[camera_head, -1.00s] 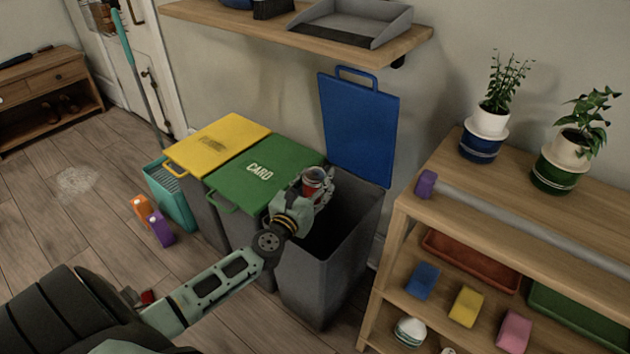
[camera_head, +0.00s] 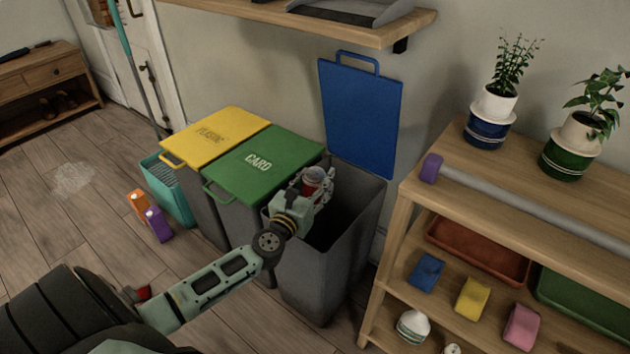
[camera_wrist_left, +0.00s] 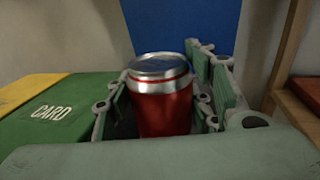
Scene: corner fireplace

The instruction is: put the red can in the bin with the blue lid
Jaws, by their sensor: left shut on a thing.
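The red can (camera_head: 313,181) is upright between the fingers of my left gripper (camera_head: 318,186), which is shut on it. In the left wrist view the can (camera_wrist_left: 165,105) shows its silver top, with the gripper's fingers on both sides. The grey bin (camera_head: 335,255) has its blue lid (camera_head: 360,115) raised against the wall, and its mouth is open. The gripper and can are over the left part of that mouth, next to the green lid. The bin's inside is dark and its bottom is hidden. My right gripper is not in view.
Left of the open bin stand closed bins with a green lid (camera_head: 262,165) marked CARD and a yellow lid (camera_head: 212,136). A wooden shelf unit (camera_head: 420,205) with plants and sponges is close on the right. A wall shelf (camera_head: 330,22) hangs above.

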